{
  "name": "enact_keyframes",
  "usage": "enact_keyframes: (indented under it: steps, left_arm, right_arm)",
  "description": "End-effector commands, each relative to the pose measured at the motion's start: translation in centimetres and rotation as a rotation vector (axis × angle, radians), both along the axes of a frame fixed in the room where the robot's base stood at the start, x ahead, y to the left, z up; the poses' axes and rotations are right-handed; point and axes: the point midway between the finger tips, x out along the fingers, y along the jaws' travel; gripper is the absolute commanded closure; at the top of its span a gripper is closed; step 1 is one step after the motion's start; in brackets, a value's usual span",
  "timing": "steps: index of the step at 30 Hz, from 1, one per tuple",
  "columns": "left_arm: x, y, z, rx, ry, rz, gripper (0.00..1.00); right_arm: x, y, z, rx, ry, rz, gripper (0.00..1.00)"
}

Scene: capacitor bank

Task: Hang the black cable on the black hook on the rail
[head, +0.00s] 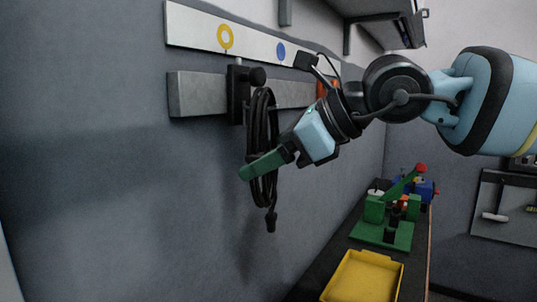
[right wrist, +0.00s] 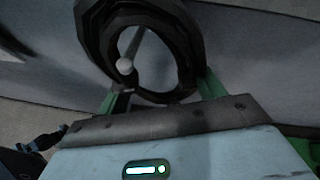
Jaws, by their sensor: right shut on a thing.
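The black cable (head: 263,125) is a long coil hanging upright, its plug end lowest. My right gripper (head: 268,163) is shut on the coil, with one green finger showing across its front. The black hook (head: 237,95) is on the grey rail (head: 195,94), and its round knob is at the coil's top. The cable overlaps the hook in the head view; I cannot tell whether it rests on it. In the right wrist view, the coil (right wrist: 187,45) stands between the green fingers (right wrist: 160,92), and a grey round-ended rod (right wrist: 126,65) shows within its opening. My left gripper is out of view.
A white strip (head: 190,27) with a yellow ring and a blue dot is above the rail. An orange-red piece (head: 326,88) is further right on the rail. Below right, a bench carries a yellow tray (head: 363,278) and a green fixture (head: 383,232). The wall below the rail is clear.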

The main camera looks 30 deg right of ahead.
Motion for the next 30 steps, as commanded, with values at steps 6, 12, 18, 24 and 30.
enact_keyframes:
  steps: [6, 12, 18, 24, 30]
  left_arm:
    - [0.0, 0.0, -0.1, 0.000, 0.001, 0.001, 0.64]
    - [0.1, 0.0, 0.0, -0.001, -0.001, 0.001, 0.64]
    - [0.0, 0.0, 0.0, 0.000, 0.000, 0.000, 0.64]
    - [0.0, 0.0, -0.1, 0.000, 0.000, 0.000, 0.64]
    - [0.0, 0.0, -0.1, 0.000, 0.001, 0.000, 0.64]
  right_arm:
    - [0.1, 0.0, -0.9, -0.008, 0.020, 0.000, 0.06]
    - [0.0, 0.0, -0.7, -0.006, 0.015, 0.000, 0.06]
    - [-0.6, -0.4, 0.0, -0.003, 0.009, 0.000, 0.06]
    - [-2.8, -1.6, 1.6, -0.003, 0.007, 0.000, 0.06]
    - [-4.8, -2.8, 2.9, -0.005, 0.010, 0.000, 0.06]
